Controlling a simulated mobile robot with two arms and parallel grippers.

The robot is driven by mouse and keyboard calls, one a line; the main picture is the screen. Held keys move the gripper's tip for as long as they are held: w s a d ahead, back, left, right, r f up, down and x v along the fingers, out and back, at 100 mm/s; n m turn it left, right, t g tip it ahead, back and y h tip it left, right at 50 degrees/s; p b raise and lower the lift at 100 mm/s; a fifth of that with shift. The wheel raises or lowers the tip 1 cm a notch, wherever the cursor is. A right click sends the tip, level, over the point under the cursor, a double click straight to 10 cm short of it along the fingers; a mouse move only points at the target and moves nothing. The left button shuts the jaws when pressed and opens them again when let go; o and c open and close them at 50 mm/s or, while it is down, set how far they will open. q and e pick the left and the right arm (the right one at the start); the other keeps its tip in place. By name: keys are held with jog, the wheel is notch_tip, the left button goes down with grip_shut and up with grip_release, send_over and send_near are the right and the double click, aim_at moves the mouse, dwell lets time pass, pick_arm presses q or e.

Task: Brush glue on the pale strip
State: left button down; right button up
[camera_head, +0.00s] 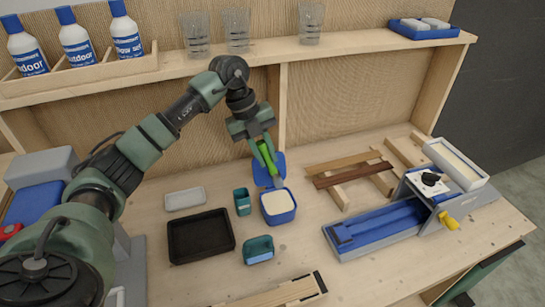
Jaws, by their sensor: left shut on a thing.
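My left gripper (258,139) points down above the bench and is shut on a slim bright green thing, which looks like the brush handle (267,157). Its lower end is over the back of a blue pot (265,209) with pale contents, probably glue. A blue raised lid stands behind the pot. I cannot tell whether the bristles are in the pot. A pale wooden strip (270,295) with a dark end piece lies at the front edge of the picture. Brown strips (347,171) lie across pale wooden pieces (338,196) right of the pot. My right gripper is not in view.
A black tray (201,236), a grey block (185,198) and two teal containers (242,201) (258,250) stand near the pot. A blue and grey device (385,228) is on the right. Bottles (76,40) and glasses (237,30) stand on the shelf.

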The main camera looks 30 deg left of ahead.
pick_arm(q)
jog(key=shift+w+a+f+n, duration=0.1)
jog(key=shift+a+f+n, duration=0.1)
jog(key=shift+n, duration=0.2)
notch_tip(320, 180, down, 6)
jog(key=b, duration=0.5)
jog(key=shift+r, duration=0.15)
jog(key=shift+f+b, duration=0.4)
jog(key=shift+f, duration=0.2)
dwell(0.7)
dwell(1.2)
notch_tip(320, 180, up, 7)
jog(key=p, duration=0.6)
